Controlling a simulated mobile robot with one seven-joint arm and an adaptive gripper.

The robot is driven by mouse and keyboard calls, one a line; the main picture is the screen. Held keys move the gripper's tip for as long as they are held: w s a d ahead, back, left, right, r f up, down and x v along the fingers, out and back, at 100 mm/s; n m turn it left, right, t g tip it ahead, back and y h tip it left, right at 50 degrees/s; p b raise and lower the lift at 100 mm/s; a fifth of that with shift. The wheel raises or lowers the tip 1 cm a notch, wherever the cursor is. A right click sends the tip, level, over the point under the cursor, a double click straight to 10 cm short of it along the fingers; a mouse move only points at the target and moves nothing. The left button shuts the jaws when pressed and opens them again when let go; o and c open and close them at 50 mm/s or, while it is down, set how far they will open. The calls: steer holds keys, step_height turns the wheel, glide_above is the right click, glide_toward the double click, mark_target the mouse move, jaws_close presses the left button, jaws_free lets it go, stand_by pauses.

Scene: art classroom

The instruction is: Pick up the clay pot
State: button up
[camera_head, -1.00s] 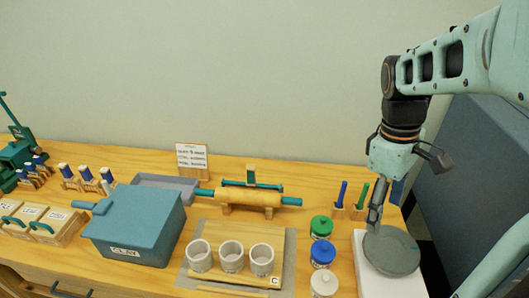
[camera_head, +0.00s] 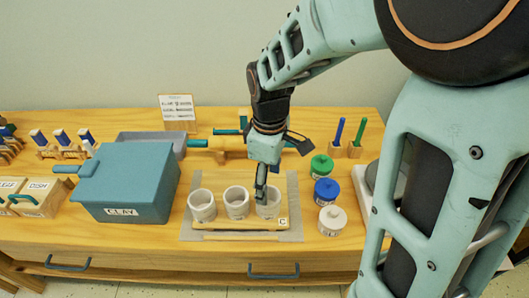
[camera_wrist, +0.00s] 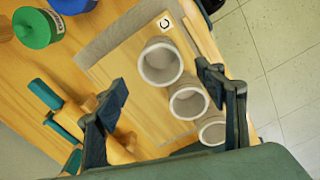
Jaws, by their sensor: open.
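Three pale grey-white clay pots stand upright in a row on a wooden board: a left pot (camera_head: 202,206), a middle pot (camera_head: 236,203) and a right pot (camera_head: 270,211). In the wrist view the pot nearest the board's "C" label (camera_wrist: 160,62) is the right one, with the other two lower right. My gripper (camera_head: 261,192) is over the right pot in the head view and partly covers it. It is open and empty, with its two fingers (camera_wrist: 168,88) spread apart in the wrist view. I cannot tell its height above the rim.
A blue bin marked CLAY (camera_head: 125,185) stands left of the pots. Green (camera_head: 321,167), blue (camera_head: 326,191) and white (camera_head: 332,220) lidded jars stand close on the right. A rolling pin (camera_head: 225,143) lies behind. The table's front edge is near the board.

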mark_target(268, 203)
step_height(268, 203, down, 8)
steer(key=shift+r, duration=0.1)
stand_by(0.4)
steer(key=c, duration=1.3)
steer(key=shift+r, duration=0.1)
